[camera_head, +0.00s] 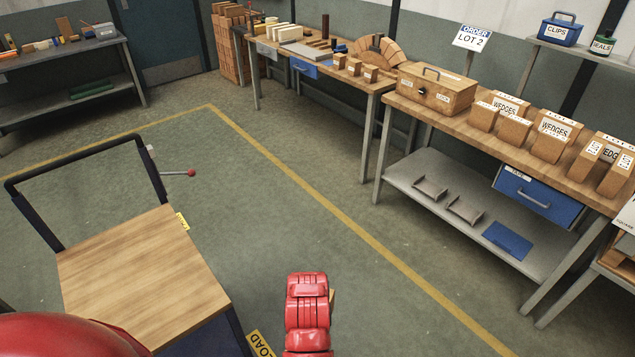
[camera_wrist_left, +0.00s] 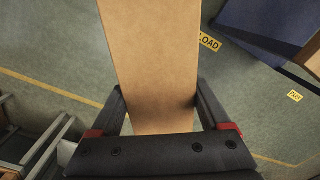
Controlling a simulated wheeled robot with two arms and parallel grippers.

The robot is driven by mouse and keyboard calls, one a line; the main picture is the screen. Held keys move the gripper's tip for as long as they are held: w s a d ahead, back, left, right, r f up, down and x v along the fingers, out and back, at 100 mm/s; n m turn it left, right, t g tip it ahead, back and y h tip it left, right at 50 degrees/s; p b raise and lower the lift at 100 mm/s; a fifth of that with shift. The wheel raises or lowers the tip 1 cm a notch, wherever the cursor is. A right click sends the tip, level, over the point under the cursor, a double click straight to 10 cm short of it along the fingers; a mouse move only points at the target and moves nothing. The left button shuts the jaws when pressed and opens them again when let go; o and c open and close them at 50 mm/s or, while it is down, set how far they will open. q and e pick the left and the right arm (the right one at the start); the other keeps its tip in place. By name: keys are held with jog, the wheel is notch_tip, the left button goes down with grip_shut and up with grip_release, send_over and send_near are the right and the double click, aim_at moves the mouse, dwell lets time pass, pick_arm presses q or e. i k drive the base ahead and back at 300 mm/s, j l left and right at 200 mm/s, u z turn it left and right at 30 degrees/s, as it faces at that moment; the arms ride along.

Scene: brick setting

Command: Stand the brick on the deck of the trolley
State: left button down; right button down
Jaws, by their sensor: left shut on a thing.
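The brick (camera_wrist_left: 152,50) is a long, plain tan block in the left wrist view. My left gripper (camera_wrist_left: 160,98) is shut on it, with one dark finger on each side. The brick's far end runs out of the top of that view. The trolley stands at the left of the head view, with a bare wooden deck (camera_head: 145,270) and a dark push handle (camera_head: 75,158). A dark blue part of the trolley (camera_wrist_left: 270,20) shows to the right of the brick in the wrist view, apart from it. The fingers are hidden in the head view. My right gripper is not in view.
A yellow LOAD label (camera_head: 260,343) is beside the trolley. A red-knobbed lever (camera_head: 190,173) sticks out near the handle. Benches with a wooden box (camera_head: 437,90) and wedge blocks (camera_head: 552,138) line the right. The floor between the trolley and the benches is clear, with a yellow line (camera_head: 300,195).

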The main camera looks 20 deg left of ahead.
aim_at(141, 294)
jog(key=k+j+u, duration=0.45)
jog(key=j, duration=0.2)
jog(key=k+j+u, duration=0.1)
jog(key=j+u, duration=0.15)
jog(key=k+j+u, duration=0.2)
jog(key=j, duration=1.15)
jog(key=i+z, duration=0.05)
